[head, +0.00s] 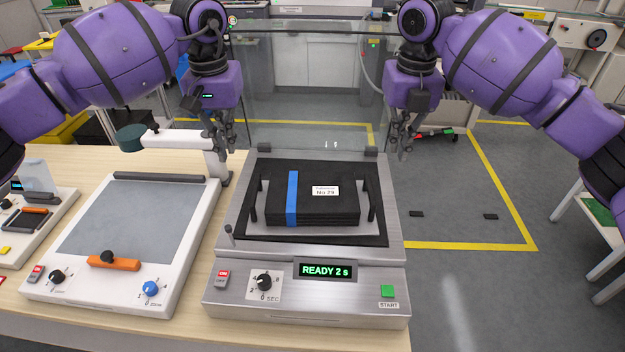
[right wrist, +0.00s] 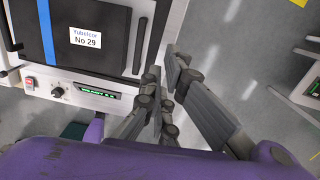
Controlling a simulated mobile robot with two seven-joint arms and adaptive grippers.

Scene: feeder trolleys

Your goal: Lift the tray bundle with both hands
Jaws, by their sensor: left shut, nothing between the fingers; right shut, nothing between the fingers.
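The tray bundle (head: 340,205) is a flat black stack with a blue band (head: 292,198) near its left end and a white label (head: 326,190) reading "No 29". It lies level in the black-lined bed of a silver machine (head: 240,262), between dark upright posts. The right wrist view shows part of the bundle (right wrist: 105,58). My left gripper (head: 224,152) is shut and empty above the machine's back left corner. My right gripper (head: 402,155) is shut and empty beyond its back right corner; its fingers (right wrist: 164,88) also show in the right wrist view. Neither touches the bundle.
A clear raised lid (head: 300,90) stands behind the bed, between my arms. A white device with a grey plate (head: 130,222) and an orange handle stands left on the wooden table. The display (head: 325,271) reads "READY 2 s".

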